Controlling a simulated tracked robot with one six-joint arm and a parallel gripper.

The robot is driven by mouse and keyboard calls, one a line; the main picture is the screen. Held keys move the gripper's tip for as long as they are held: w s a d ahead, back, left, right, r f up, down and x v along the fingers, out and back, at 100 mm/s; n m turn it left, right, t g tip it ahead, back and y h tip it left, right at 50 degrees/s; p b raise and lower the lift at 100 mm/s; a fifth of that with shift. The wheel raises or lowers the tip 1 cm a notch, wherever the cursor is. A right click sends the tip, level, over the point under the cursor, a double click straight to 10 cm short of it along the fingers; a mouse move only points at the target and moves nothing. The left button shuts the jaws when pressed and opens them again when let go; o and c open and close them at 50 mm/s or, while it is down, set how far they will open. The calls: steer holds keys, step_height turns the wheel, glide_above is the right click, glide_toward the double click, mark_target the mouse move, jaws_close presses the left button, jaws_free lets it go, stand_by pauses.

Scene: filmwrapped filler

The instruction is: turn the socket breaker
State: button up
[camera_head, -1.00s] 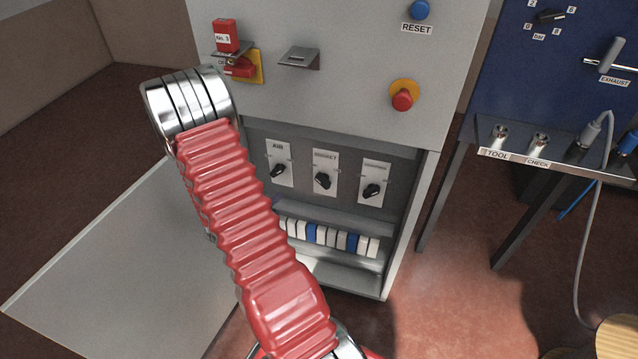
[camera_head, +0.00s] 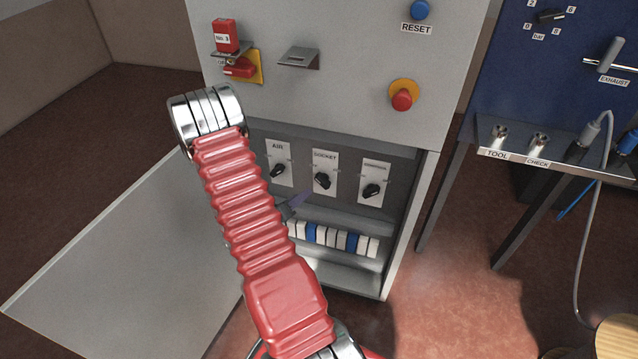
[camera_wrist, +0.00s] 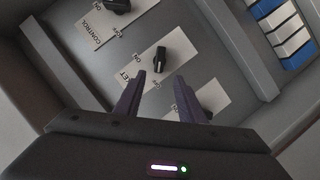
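The socket breaker (camera_head: 322,181) is a black rotary knob on a white plate marked SOCKET, the middle of three in the cabinet's recess. It also shows in the wrist view (camera_wrist: 160,60), just beyond the fingertips and between their lines. My gripper (camera_wrist: 160,80) is open and empty, with two dark purple fingers apart. The fingers do not appear to be around the knob.
The AIR knob (camera_head: 278,171) is left of the socket breaker and the CONTROL knob (camera_head: 371,190) right of it. A row of white and blue breakers (camera_head: 335,239) sits below. The cabinet door (camera_head: 120,255) hangs open at left. A red emergency button (camera_head: 402,99) is above.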

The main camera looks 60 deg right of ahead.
mark_target(319, 182)
steer(key=x, duration=1.2)
steer(key=shift+d, duration=0.15)
steer(key=shift+c, duration=0.5)
jaws_close()
